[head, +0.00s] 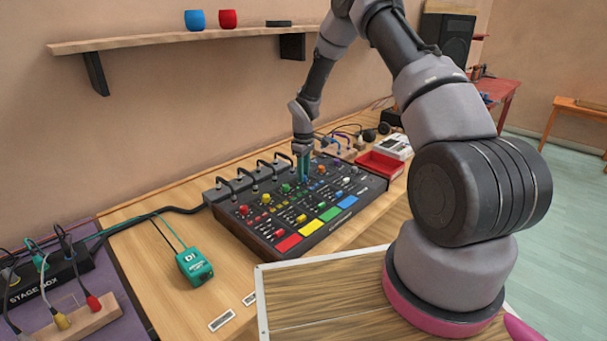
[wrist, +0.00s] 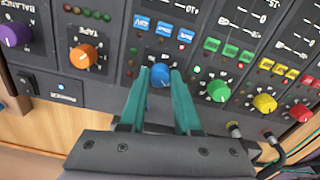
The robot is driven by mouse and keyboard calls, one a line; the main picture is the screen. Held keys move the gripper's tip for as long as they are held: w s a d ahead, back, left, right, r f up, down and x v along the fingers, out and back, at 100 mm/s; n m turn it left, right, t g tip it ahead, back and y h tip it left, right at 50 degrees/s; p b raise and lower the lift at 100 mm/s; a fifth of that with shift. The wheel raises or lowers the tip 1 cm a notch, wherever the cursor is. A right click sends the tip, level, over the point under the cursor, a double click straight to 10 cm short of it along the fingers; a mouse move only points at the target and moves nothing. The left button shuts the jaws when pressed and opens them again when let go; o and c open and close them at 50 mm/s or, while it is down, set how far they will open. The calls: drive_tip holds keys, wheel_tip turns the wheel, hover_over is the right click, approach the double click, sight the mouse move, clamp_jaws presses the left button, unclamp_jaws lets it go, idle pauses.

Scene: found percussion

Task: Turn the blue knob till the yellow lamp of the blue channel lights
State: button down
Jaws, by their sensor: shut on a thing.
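The blue knob (wrist: 160,75) shows in the wrist view between the tips of my teal gripper fingers (wrist: 160,78). My gripper is shut on it, with one finger on each side. In the head view my gripper (head: 303,176) reaches down to the black mixer (head: 262,240) and mostly hides the knob there. Small lamps (wrist: 132,62) sit left of the blue knob in the wrist view.
Orange (wrist: 83,56) and green (wrist: 219,91) knobs flank the blue one closely. Cables plug into the mixer's back edge. A teal DI box (head: 194,265) and a red tray (head: 380,164) stand on the bench. A shelf (head: 180,39) hangs above.

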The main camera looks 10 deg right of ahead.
drive_tip(key=m, duration=0.5)
drive_tip(key=shift+m, duration=2.3)
drive_tip(key=c, duration=0.6)
unclamp_jaws()
wheel_tip(320, 180, up, 11)
drive_tip(key=shift+f, duration=0.1)
